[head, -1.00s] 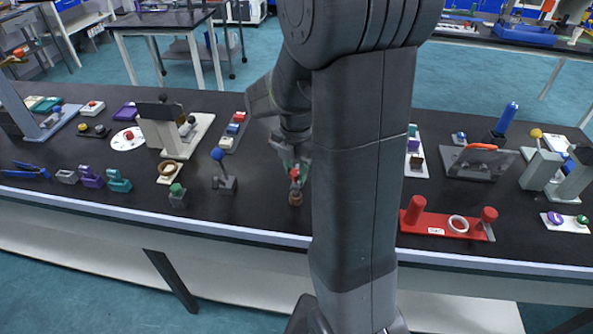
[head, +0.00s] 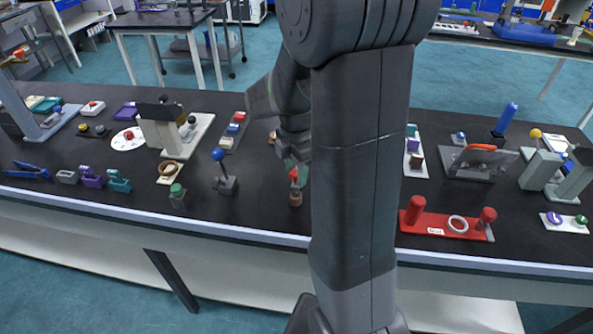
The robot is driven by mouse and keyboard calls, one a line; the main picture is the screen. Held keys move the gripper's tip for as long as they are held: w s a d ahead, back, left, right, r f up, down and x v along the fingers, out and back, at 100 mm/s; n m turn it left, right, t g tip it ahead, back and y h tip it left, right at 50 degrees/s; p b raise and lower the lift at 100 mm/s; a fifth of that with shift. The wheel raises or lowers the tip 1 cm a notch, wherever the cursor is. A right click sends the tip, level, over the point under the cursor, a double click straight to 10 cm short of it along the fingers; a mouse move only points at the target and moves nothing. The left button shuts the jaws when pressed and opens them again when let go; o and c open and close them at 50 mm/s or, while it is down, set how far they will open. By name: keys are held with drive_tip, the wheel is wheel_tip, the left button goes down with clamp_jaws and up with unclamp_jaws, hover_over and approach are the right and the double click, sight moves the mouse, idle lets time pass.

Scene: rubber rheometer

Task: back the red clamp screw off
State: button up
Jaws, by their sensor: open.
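A red screw head or knob (head: 294,174) shows above a small brown cylindrical piece (head: 295,198) on the black bench, just left of my arm. I take it to be the red clamp screw. My gripper (head: 298,169) points down at the red part, with its greenish fingers right around or beside it. The fingers are open. Whether they touch the red part is too small to tell. My forearm hides the bench directly to the right.
A blue-knobbed lever (head: 218,156) and a green-topped block (head: 177,195) stand to the left. A red base with two posts (head: 432,222) lies right of my arm. The bench's front edge (head: 250,236) is close. Bare bench separates the lever from the brown piece.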

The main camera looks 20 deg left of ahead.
drive_tip(key=m, duration=0.7)
drive_tip(key=shift+p, duration=0.3)
drive_tip(key=m, duration=0.7)
drive_tip(key=shift+c, duration=0.3)
drive_tip(key=c, duration=0.8)
drive_tip(key=n, duration=0.4)
drive_tip(key=shift+n+p, duration=0.3)
drive_tip(key=n, duration=0.4)
drive_tip(key=shift+n, duration=0.3)
